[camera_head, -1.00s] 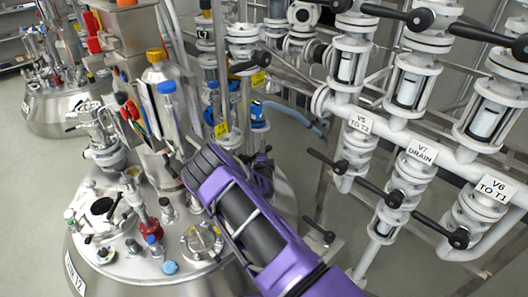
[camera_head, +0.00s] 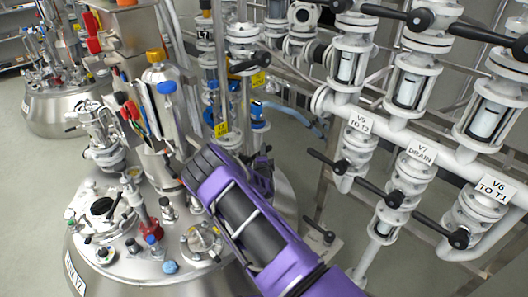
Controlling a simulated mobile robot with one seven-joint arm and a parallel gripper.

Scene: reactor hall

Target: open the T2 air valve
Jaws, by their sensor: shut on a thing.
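The tank T2 lid (camera_head: 110,240) fills the lower left, crowded with fittings. My purple arm reaches in from the lower right over it. My gripper (camera_head: 262,168) is at the lid's far right side, partly behind my own wrist. It is shut on what seems to be a valve handle, but the fingertips and the held part are mostly hidden. A valve with blue parts (camera_head: 258,112) stands just above and behind my gripper. More blue valve parts (camera_head: 211,86) are on the pipes to its left. I cannot read any label that names the air valve.
White pipes with black-handled valves stand at right, labelled V5 to T2 (camera_head: 360,123), V7 drain (camera_head: 421,152) and V6 to T1 (camera_head: 492,188). Another tank (camera_head: 60,108) is farther back.

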